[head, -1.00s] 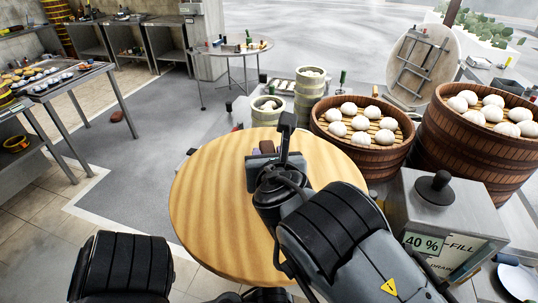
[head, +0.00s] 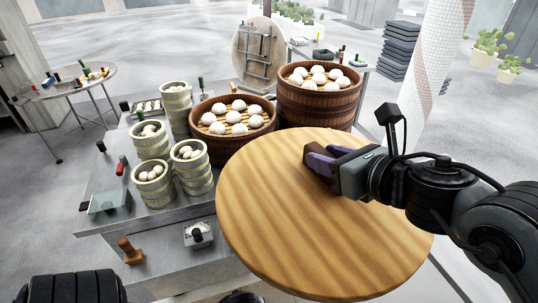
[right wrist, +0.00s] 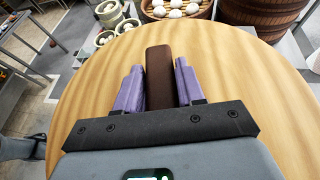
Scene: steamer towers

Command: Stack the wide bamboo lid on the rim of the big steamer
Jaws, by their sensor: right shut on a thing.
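The wide bamboo lid (head: 300,235) is a round, pale, grained disc, raised in front of the steamer counter. My right gripper (head: 320,163) is shut on the lid's handle; the right wrist view shows the dark brown handle (right wrist: 159,72) between the purple fingers. Two large brown steamers with white buns stand behind the lid: a wider, lower one (head: 238,146) and a taller one (head: 318,106) to its right. The lid covers part of their lower fronts in the head view and looks apart from their rims. My left gripper is out of view.
Several small pale steamers (head: 193,172) with buns stand on the metal counter (head: 165,222), left of the brown steamers. A round board (head: 252,50) leans behind them.

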